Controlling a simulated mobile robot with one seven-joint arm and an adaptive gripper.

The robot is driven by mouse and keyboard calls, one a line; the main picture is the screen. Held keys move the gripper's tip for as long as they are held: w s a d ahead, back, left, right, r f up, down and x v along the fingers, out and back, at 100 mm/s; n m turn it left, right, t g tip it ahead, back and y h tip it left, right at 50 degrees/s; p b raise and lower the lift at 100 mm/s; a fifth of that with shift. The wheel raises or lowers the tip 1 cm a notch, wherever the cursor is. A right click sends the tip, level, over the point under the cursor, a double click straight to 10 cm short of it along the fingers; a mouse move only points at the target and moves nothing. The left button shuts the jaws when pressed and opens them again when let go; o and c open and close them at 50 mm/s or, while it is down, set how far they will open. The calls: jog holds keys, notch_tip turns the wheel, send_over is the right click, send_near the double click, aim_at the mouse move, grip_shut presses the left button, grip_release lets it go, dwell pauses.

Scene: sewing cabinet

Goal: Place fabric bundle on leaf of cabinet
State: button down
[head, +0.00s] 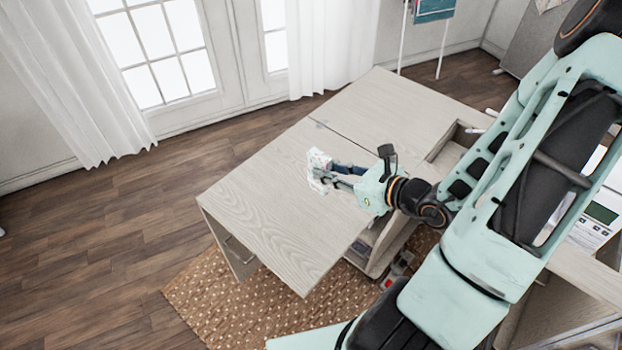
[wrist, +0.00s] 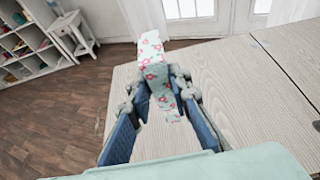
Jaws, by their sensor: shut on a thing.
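The fabric bundle (head: 317,168) is white with a pink and red floral print. My gripper (head: 325,177) is shut on it in the head view, over the cabinet's light wood leaf (head: 260,210). The wrist view shows the bundle (wrist: 153,62) between the fingertips of my gripper (wrist: 158,88), with the leaf (wrist: 240,95) below and to the right. I cannot tell whether the bundle touches the leaf or hangs just above it.
The leaf's top looks bare around the bundle. A second wood panel (head: 400,105) adjoins it, with an open recess (head: 447,155) at its right. A brown patterned rug (head: 220,305) lies below. A shelf unit (wrist: 28,40) and small white table (wrist: 72,35) stand at far left in the wrist view.

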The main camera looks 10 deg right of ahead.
jog(key=shift+w+a+f+b, duration=0.1)
jog(key=shift+w+f+b, duration=0.45)
jog(key=shift+b, duration=1.55)
jog(key=shift+w+a+f+b, duration=0.1)
jog(key=shift+b, duration=0.75)
jog(key=shift+w+a+f+b, duration=0.15)
jog(key=shift+w+f, duration=1.45)
jog(key=shift+f, duration=0.15)
jog(key=shift+w+a+f+b, duration=0.15)
jog(key=shift+w+a+f, duration=0.05)
jog(key=shift+w+f, duration=1.45)
jog(key=shift+w+a+f+b, duration=0.15)
jog(key=shift+w+f, duration=1.35)
jog(key=shift+f, duration=0.35)
jog(key=shift+f+b, duration=0.3)
jog(key=c, duration=1.8)
grip_release()
jog(key=shift+r, duration=0.1)
jog(key=shift+o, duration=0.2)
